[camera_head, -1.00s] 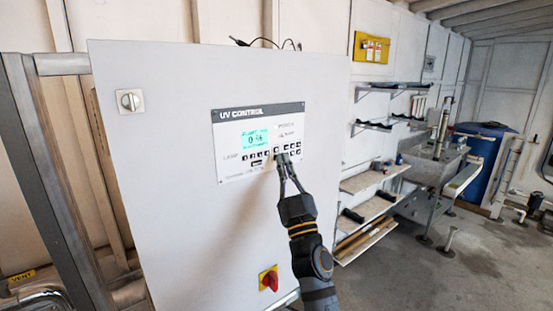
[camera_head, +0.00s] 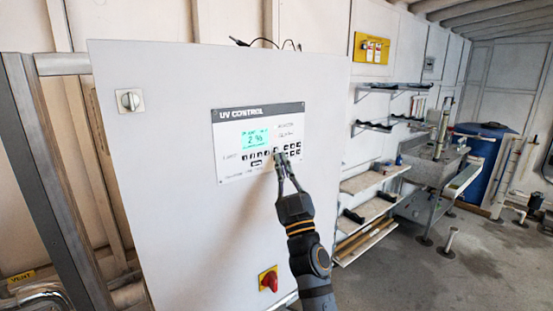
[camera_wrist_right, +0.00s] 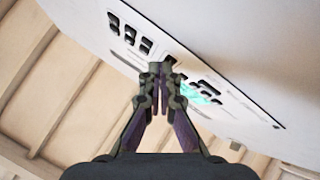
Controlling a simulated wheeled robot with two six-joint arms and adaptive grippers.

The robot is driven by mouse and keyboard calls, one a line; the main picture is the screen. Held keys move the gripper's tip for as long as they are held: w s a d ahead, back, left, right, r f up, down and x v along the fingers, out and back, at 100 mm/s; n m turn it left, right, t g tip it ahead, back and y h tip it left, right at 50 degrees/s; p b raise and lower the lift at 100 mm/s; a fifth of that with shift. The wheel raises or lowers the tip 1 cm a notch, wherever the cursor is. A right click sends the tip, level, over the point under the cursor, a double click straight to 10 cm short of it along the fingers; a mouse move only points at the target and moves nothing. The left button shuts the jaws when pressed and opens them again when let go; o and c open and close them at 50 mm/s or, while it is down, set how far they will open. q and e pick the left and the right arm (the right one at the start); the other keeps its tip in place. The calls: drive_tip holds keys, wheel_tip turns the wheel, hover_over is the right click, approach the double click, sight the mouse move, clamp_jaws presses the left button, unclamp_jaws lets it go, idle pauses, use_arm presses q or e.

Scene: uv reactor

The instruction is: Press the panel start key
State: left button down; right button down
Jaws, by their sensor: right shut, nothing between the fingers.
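The UV CONTROL panel (camera_head: 232,171) is a white plate with a dark header on a large grey cabinet door. It carries a lit cyan display (camera_head: 255,139) and rows of small black keys (camera_head: 292,149). My right gripper (camera_head: 281,158) is shut and empty, with its tips at the key rows, just right of the display. The tips cover part of the keys, so I cannot tell which key they are over or whether they touch it. In the right wrist view the shut fingertips (camera_wrist_right: 160,70) lie in front of the panel, among the black keys (camera_wrist_right: 130,37). My left gripper is not in view.
The cabinet door (camera_head: 180,220) has a key switch (camera_head: 130,101) at upper left and a red rotary switch (camera_head: 268,280) low down. Shelves (camera_head: 372,180), a sink unit and a blue barrel (camera_head: 480,160) stand to the right. The floor there is partly clear.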

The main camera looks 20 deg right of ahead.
drive_tip(key=shift+s, duration=0.1)
drive_tip(key=shift+s+d+p, duration=0.25)
drive_tip(key=shift+s+p, duration=0.05)
drive_tip(key=shift+s, duration=0.3)
drive_tip(key=s, duration=0.1)
drive_tip(key=s+d, duration=0.1)
drive_tip(key=s, duration=0.1)
drive_tip(key=s+p, duration=0.1)
drive_tip(key=shift+s+d, duration=0.3)
drive_tip(key=shift+d, duration=0.05)
idle(0.3)
